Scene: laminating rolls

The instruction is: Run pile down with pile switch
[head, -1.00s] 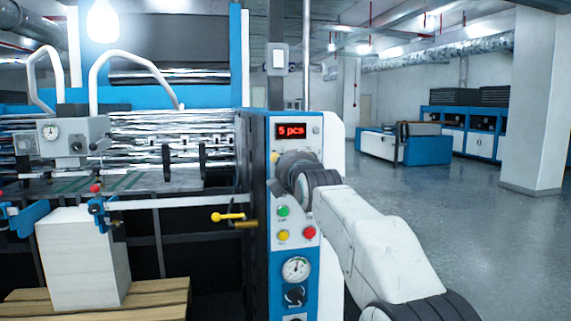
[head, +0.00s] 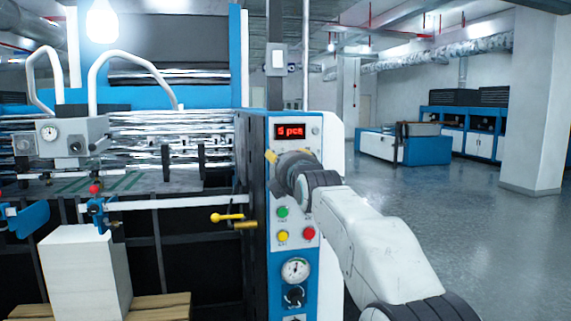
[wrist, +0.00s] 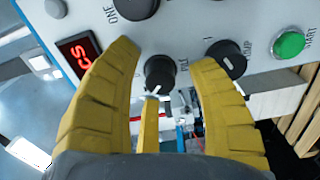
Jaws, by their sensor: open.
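The pile switch is a small black knob (wrist: 160,73) with a white pointer mark, in the wrist view. Its label is partly hidden. My gripper (wrist: 165,60) has yellow fingers open on either side of it; I cannot tell whether they touch it. In the head view my gripper (head: 271,156) is at the blue and white control panel (head: 285,250), and my wrist hides the knob. The pile is a white paper stack (head: 80,280) standing on a wooden pallet (head: 170,306) at lower left.
A black knob marked with a partly hidden label (wrist: 226,60) and a green START button (wrist: 289,45) lie to the right. A red display (wrist: 78,60) is at left. Green (head: 283,211), yellow (head: 283,236) and red (head: 309,232) buttons sit below my wrist. The floor at right is clear.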

